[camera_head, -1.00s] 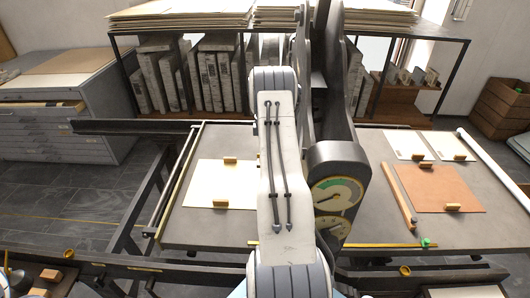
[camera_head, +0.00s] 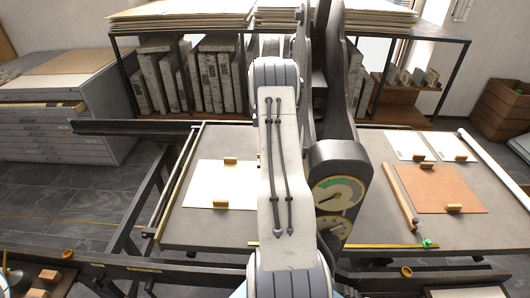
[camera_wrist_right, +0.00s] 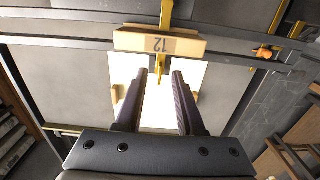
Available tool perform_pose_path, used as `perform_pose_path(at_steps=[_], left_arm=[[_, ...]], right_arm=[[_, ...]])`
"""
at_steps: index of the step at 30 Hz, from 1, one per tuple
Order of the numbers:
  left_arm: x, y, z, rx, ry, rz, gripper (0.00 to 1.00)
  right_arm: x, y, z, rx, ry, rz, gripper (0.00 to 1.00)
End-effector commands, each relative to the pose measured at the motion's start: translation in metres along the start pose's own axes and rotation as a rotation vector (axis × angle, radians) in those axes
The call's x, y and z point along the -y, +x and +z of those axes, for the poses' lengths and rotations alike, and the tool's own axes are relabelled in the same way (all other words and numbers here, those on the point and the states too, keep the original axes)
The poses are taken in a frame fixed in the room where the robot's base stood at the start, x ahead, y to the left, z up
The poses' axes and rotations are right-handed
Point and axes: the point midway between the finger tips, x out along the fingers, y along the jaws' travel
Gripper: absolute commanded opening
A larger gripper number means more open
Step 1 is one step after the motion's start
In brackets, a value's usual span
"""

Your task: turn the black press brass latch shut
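The black press (camera_head: 340,152) stands behind my white arm link in the head view, its dark frame carrying round gauges. In the right wrist view a brass bar that looks like the latch (camera_wrist_right: 166,14) runs down behind a wooden block marked 12 (camera_wrist_right: 185,46). Its lower end shows below the block. My right gripper (camera_wrist_right: 161,74) is open, its two dark fingers pointing at the block and the brass end, with nothing visible between them. I cannot tell whether the fingertips touch the brass. The latch is not clearly visible in the head view. My left gripper is in neither view.
A grey table (camera_head: 365,229) holds a white sheet (camera_head: 205,183), a brown sheet (camera_head: 435,186) and small wooden blocks. A dark rail (camera_head: 210,271) crosses the front. Shelves of slabs stand behind, and a drawer cabinet (camera_head: 55,140) is at left.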

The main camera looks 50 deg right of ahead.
Motion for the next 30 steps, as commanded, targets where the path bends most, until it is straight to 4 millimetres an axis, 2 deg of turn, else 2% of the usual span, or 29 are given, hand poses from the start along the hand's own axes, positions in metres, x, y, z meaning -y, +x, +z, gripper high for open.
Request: perform_pose_path(at_steps=[6,12,30], left_arm=[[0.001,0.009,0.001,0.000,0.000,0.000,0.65],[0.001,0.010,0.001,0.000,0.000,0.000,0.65],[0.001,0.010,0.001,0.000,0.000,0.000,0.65]], right_arm=[[-0.001,-0.043,-0.001,-0.001,-0.001,0.005,0.38],[0.000,-0.066,-0.001,-0.001,-0.001,0.002,0.38],[0.000,-0.070,-0.001,0.000,-0.001,0.001,0.38]])
